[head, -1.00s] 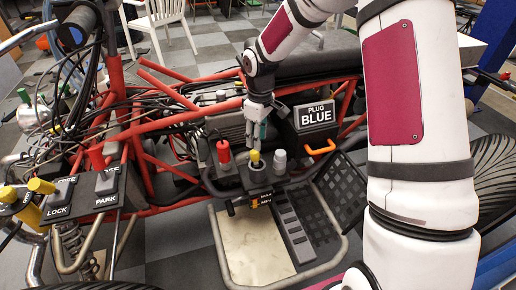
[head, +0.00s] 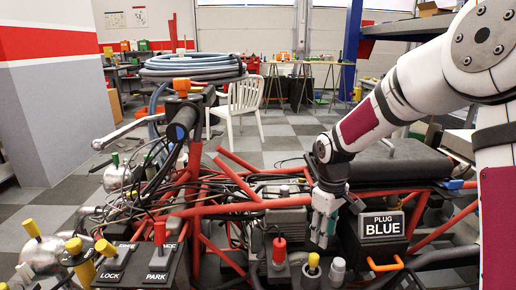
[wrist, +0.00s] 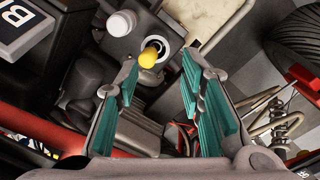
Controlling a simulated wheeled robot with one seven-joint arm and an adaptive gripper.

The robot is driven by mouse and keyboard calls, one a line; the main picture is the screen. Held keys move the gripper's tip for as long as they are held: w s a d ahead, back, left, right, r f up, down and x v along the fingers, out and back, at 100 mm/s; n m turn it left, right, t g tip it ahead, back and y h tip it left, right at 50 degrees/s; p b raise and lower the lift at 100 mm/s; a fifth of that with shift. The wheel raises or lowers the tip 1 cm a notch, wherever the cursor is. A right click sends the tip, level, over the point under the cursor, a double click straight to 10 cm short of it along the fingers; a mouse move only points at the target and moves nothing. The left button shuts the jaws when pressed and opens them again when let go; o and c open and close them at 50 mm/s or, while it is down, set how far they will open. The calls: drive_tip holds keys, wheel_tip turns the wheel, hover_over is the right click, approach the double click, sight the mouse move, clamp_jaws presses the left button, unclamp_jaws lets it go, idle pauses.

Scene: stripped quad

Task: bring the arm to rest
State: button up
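My gripper (head: 322,228) hangs pointing down from my white and maroon arm, above the middle of the stripped quad. In the wrist view my gripper (wrist: 168,95) shows its two teal-padded fingers spread apart, with nothing between them.
The red tube frame (head: 240,204) and cables (head: 165,165) lie left of my gripper. A red knob (head: 279,250) is close by. The "PLUG BLUE" box (head: 382,228) with an orange handle stands just right. The black seat (head: 390,165) is behind. A white chair (head: 243,100) stands farther back.

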drive_tip(key=s+r+m+h, duration=0.1)
drive_tip(key=s+r+m, duration=0.1)
drive_tip(key=s+r, duration=0.7)
drive_tip(key=s+a+r+m+y, duration=0.1)
drive_tip(key=s+r+m, duration=0.2)
drive_tip(key=s, duration=1.2)
drive_tip(key=s+r+m, duration=0.2)
drive_tip(key=s+m, duration=0.1)
drive_tip(key=s, duration=1.1)
wheel_tip(320, 180, up, 32)
drive_tip(key=t+p, duration=0.4)
drive_tip(key=p, duration=2.6)
drive_tip(key=shift+d, duration=0.3)
